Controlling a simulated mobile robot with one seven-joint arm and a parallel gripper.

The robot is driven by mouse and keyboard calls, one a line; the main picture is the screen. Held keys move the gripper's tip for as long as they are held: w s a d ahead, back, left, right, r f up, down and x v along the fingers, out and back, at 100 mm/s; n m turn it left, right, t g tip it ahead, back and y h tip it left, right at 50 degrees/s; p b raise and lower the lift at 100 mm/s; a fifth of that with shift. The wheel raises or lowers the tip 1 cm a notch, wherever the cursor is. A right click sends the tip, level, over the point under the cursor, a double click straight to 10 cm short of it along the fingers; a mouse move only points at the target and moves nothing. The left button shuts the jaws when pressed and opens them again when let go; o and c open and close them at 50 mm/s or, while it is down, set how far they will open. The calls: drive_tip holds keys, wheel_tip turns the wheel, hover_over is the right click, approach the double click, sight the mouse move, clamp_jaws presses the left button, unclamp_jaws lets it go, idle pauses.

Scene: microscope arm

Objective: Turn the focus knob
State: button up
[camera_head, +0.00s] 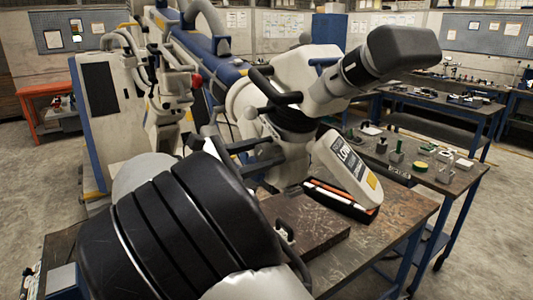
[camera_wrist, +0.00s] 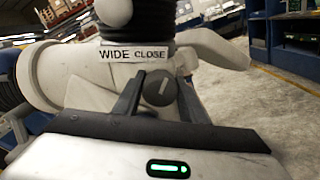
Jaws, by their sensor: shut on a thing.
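The focus knob (camera_wrist: 158,88) is a small dark round knob with a light pointer line, set below a white label (camera_wrist: 132,54) reading WIDE CLOSE in the wrist view. The pointer line is close to upright, tilted slightly right. My gripper (camera_wrist: 159,94) has one dark finger on each side of the knob and is shut on it. The knob sits on the pale microscope arm (camera_wrist: 75,78). In the head view the microscope (camera_head: 322,85) leans over the bench, with its dark top part at upper right. My own arm hides the knob there.
Another bench (camera_head: 455,178) with several small items stands behind. Grey floor (camera_head: 490,260) is clear at the right.

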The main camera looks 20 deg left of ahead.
drive_tip(key=o, duration=1)
drive_tip(key=shift+s+a, duration=0.1)
drive_tip(key=v, duration=1.7)
drive_tip(key=shift+s, duration=0.2)
